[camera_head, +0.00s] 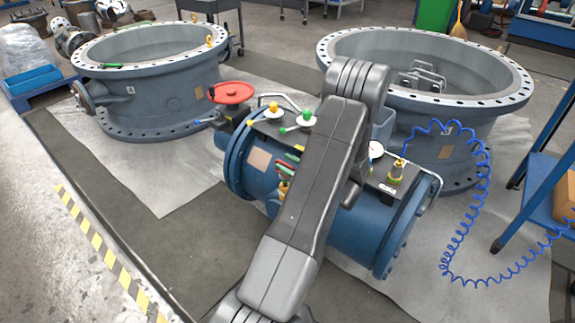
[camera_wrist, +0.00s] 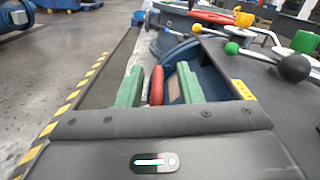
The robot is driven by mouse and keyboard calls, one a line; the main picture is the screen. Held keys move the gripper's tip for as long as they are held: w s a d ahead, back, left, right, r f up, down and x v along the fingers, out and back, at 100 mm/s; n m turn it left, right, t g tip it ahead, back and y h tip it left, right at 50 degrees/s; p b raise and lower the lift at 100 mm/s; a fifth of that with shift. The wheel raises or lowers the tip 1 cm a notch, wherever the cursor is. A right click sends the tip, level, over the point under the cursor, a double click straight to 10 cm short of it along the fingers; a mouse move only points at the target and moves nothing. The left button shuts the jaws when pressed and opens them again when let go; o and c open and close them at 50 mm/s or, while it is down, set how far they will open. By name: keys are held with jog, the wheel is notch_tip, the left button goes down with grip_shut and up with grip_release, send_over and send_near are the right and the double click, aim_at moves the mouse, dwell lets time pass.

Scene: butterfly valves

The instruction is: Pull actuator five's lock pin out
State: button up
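The blue actuator (camera_head: 262,184) lies horizontally in the middle of the head view, partly hidden behind my arm. In the wrist view, the green fingers of my gripper (camera_wrist: 157,86) are open. A red upright piece (camera_wrist: 156,85), possibly the lock pin's grip, stands between them with a visible gap on each side. I cannot tell how far it lies beyond the fingertips. In the head view, small red, green and yellow parts show beside my arm, too small to separate.
A red handwheel (camera_head: 232,92), yellow knob (camera_head: 273,107), green knob (camera_head: 306,118) and gauge (camera_head: 376,150) sit on the actuator. In the wrist view, a black ball knob (camera_wrist: 294,68) is close at right. Large valve rings (camera_head: 150,128) stand behind; a blue hose (camera_head: 484,190) coils at right.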

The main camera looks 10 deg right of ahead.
jog(key=p+v, duration=0.2)
jog(key=v, duration=1.2)
jog(key=shift+w+a, duration=0.1)
jog(key=b+x, duration=0.2)
jog(key=x, duration=1.1)
jog(key=shift+w+a+f, duration=0.15)
jog(key=shift+w+a, duration=0.05)
jog(key=shift+a, duration=0.1)
jog(key=shift+f+b, duration=0.5)
jog(key=shift+f, duration=0.2)
jog(key=shift+f+b, duration=0.35)
jog(key=shift+f, duration=0.45)
jog(key=shift+r, duration=0.15)
